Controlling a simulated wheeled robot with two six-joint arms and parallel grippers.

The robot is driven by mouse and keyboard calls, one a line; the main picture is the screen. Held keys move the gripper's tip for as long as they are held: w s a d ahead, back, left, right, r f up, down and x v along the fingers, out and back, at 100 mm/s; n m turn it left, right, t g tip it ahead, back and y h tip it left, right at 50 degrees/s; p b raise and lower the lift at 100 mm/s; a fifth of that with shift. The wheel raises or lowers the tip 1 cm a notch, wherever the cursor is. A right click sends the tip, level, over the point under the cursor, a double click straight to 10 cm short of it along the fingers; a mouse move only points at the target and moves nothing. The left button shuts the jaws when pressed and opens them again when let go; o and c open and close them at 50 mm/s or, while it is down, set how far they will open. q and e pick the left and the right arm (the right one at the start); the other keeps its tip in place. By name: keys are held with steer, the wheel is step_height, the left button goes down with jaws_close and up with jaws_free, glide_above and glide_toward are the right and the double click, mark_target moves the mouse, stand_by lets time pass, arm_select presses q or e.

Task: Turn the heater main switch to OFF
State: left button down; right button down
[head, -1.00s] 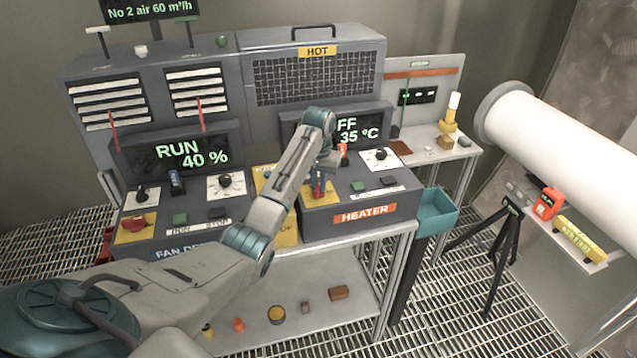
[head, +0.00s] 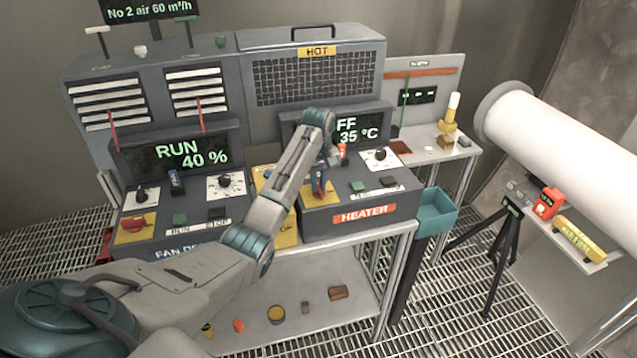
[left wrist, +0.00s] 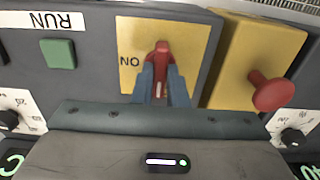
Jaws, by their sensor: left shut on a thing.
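The heater main switch is a red rotary handle (left wrist: 162,58) on a yellow plate (left wrist: 192,65) with an upside-down ON label at its left. My left gripper (left wrist: 163,84) has its two blue fingers on either side of the handle and is shut on it. My right gripper is not in view.
A red mushroom button (left wrist: 271,92) on a yellow box stands close right of the switch in the wrist view. A green button (left wrist: 58,53) lies left of it. The fan panel (head: 185,214) stands left of my arm. A teal bin (head: 436,212) hangs at the bench's right.

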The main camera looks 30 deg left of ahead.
arm_select(q)
steer(key=shift+w+a+r, duration=0.15)
steer(key=shift+r, duration=0.2)
steer(key=c, duration=1.6)
jaws_free()
steer(key=shift+o, duration=0.8)
steer(key=shift+f, duration=0.2)
